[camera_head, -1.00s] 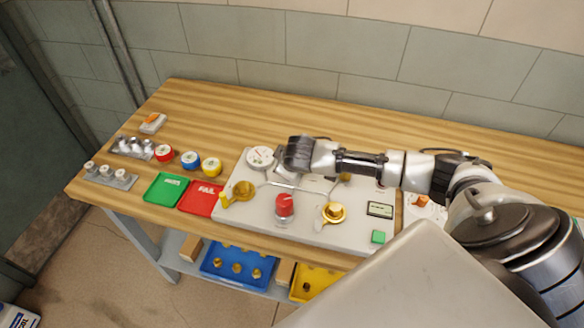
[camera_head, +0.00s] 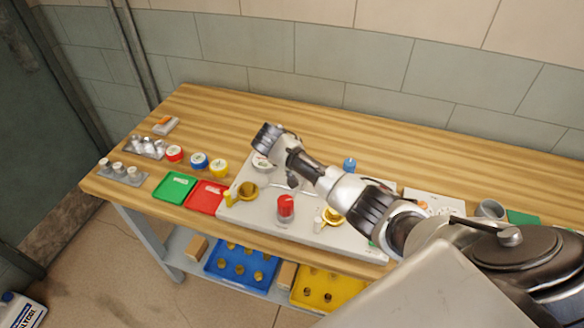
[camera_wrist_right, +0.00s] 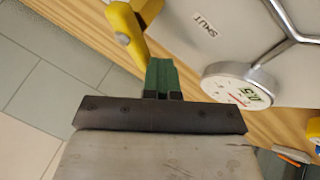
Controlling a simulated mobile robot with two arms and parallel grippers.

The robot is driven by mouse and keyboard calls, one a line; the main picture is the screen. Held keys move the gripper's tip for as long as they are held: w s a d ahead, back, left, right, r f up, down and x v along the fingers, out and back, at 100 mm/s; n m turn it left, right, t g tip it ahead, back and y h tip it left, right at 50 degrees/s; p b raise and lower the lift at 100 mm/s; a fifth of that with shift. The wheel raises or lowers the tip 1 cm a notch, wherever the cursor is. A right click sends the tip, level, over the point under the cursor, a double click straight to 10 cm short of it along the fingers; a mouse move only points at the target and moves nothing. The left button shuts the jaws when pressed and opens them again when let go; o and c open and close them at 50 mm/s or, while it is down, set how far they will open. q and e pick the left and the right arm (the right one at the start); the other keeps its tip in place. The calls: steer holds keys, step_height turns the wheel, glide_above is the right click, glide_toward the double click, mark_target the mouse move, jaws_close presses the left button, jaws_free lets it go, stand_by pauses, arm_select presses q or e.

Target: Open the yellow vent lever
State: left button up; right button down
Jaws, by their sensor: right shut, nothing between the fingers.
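The white valve panel (camera_head: 305,235) lies on the bench. A yellow lever (camera_head: 228,198) sits beside a brass fitting (camera_head: 248,190) at the panel's left end. The yellow lever (camera_wrist_right: 128,32) also shows at the top of the right wrist view, near a "SHUT" label (camera_wrist_right: 203,25). My right gripper's green fingers (camera_wrist_right: 160,70) are shut and empty, just beside the lever's lower end; I cannot tell whether they touch it. In the head view my right wrist is above the panel's back left, and its fingertips cannot be made out. My left gripper is out of view.
A round gauge (camera_wrist_right: 240,88) is close to my right fingers. A red knob (camera_head: 285,206) and a second brass fitting (camera_head: 332,216) are on the panel. Red (camera_head: 207,197) and green (camera_head: 174,187) trays lie to its left.

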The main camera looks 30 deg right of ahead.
steer(key=m+g, duration=0.1)
steer(key=d+m, duration=0.1)
steer(key=d+m+g+b, duration=0.1)
steer(key=m, duration=0.1)
steer(key=shift+w+g+h, duration=0.25)
steer(key=shift+g+h, duration=0.05)
steer(key=shift+d, duration=0.3)
steer(key=shift+s+d, duration=0.1)
steer(key=shift+d, duration=0.15)
steer(key=shift+r+p, duration=0.15)
steer(key=shift+p, duration=0.15)
